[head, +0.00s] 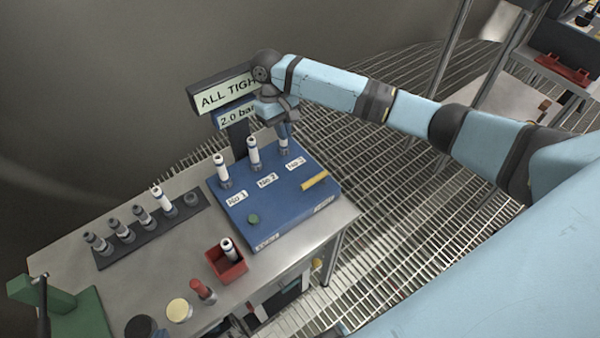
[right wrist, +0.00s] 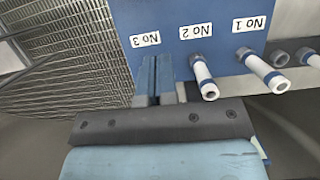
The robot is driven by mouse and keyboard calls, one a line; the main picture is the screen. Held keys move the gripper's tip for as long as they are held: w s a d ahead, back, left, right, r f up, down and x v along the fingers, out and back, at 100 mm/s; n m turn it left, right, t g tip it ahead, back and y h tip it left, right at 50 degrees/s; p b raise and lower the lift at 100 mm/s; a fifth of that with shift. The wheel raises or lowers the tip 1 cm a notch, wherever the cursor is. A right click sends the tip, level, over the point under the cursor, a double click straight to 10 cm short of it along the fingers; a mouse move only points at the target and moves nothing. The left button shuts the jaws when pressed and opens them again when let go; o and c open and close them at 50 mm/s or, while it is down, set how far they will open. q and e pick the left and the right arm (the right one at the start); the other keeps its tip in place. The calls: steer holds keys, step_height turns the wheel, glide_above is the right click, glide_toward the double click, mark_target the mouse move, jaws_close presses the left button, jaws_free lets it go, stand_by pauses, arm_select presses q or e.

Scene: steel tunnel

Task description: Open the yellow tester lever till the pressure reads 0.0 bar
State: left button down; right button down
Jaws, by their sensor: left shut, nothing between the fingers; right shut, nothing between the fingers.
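The blue tester (head: 275,205) stands on the bench, with ports labelled No 1, No 2 and No 3. The yellow lever (head: 314,181) lies flat on its top, near the right edge below the No 3 label. The display (head: 224,97) behind reads "ALL TIGH…", partly covered by my arm, and a lower line (head: 234,117) reads "2.0 ba…". White-banded parts stand upright in No 1 (head: 221,170) and No 2 (head: 253,153). My right gripper (head: 284,140) points down at No 3, shut; it also shows in the right wrist view (right wrist: 157,68). What stands in No 3 is hidden.
A dark rack (head: 118,251) with several parts lies left of the tester. A red box (head: 228,265) holding a white-banded part, a red-topped item (head: 203,291) and a pale disc (head: 179,310) sit in front. A green device (head: 45,295) stands at the lower left.

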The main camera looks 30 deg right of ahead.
mark_target(314, 182)
stand_by(0.3)
arm_select(q)
steer(key=shift+r+p, duration=0.5)
steer(key=shift+p, duration=0.05)
arm_select(e)
steer(key=x, duration=0.9)
steer(key=shift+s+d+f, duration=0.1)
steer(key=shift+f, duration=0.05)
arm_select(q)
steer(key=shift+a+r+p, duration=0.2)
steer(key=shift+r+p, duration=0.3)
steer(key=shift+p, duration=0.1)
arm_select(e)
steer(key=s, duration=0.1)
steer(key=s+f, duration=0.1)
steer(key=s, duration=0.1)
steer(key=shift+d, duration=0.25)
arm_select(q)
steer(key=shift+a+r, duration=0.1)
arm_select(e)
steer(key=shift+s+f, duration=0.1)
steer(key=shift+s, duration=0.4)
steer(key=shift+f, duration=0.1)
arm_select(q)
steer(key=shift+s, duration=0.15)
